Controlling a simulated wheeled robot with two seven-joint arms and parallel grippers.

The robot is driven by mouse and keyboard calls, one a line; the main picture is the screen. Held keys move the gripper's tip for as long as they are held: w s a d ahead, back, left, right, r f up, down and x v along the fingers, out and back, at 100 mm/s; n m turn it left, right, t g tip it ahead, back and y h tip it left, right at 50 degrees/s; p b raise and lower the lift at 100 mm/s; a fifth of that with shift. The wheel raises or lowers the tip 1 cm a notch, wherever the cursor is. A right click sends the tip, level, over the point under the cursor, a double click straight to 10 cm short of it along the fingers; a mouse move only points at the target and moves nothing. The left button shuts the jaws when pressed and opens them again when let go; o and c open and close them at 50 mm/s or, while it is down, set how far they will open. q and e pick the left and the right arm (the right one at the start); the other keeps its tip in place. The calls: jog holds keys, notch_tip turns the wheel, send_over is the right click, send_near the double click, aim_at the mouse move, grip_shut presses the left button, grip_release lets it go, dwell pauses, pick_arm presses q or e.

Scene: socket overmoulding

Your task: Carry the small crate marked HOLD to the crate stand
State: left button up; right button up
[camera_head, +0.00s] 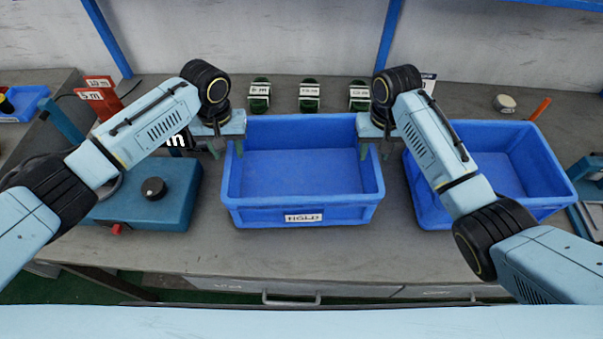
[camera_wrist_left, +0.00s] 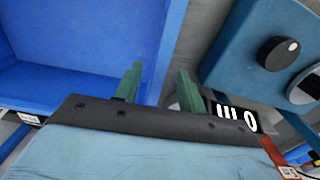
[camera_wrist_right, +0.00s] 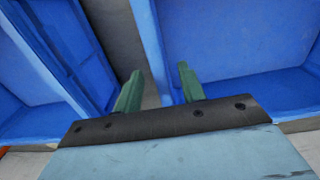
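The blue crate marked HOLD (camera_head: 304,218) sits empty on the bench in the middle of the head view, its label facing me. My left gripper (camera_head: 227,149) is at its left wall with fingers apart. In the left wrist view the crate's rim (camera_wrist_left: 167,50) runs between the fingers, with gaps visible. My right gripper (camera_head: 374,150) is at the right wall with fingers apart. In the right wrist view the rim (camera_wrist_right: 150,45) passes between them. Whether the fingers touch the walls is not clear. I cannot identify a crate stand in these views.
A second blue crate (camera_head: 489,168) stands close on the right. A teal box with a black knob (camera_head: 153,188) stands close on the left. Several labelled green items (camera_head: 309,96) stand behind the crate. The bench strip in front (camera_head: 270,250) is clear.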

aim_at(370, 165)
pick_arm(q)
notch_tip(370, 165, down, 6)
jog(key=shift+f, duration=0.1)
pick_arm(e)
notch_tip(370, 165, down, 6)
jog(key=shift+f, duration=0.1)
pick_arm(q)
grip_shut()
pick_arm(e)
grip_shut()
pick_arm(q)
jog(key=shift+w, duration=0.1)
pick_arm(e)
jog(key=shift+w, duration=0.1)
